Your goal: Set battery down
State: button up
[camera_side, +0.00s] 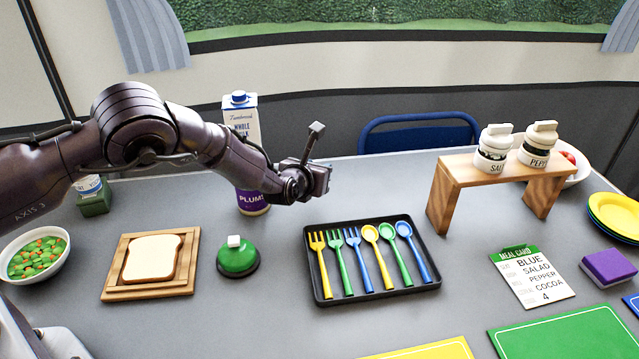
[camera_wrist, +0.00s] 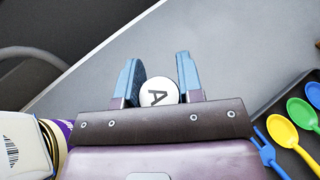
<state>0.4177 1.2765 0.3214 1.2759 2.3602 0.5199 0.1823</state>
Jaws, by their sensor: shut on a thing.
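My gripper (camera_side: 318,180) is over the back part of the table, behind the cutlery tray and right of the plum bottle. The rest of the battery is hidden behind that end and my gripper. In the side view I cannot make the battery out. The grey table (camera_wrist: 215,45) shows beyond the fingers.
A black tray (camera_side: 373,295) of coloured forks and spoons lies in front of my gripper. The purple-labelled bottle (camera_side: 253,203) and milk carton (camera_side: 241,115) stand close at left. A wooden shelf (camera_side: 445,200) with salt and pepper jars stands at right. Bare table lies between tray and shelf.

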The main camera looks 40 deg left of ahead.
jog(key=shift+w+f, duration=0.6)
jog(key=shift+f, duration=1.5)
jog(key=shift+f, duration=0.15)
jog(key=o, duration=1)
jog(key=shift+c, duration=0.2)
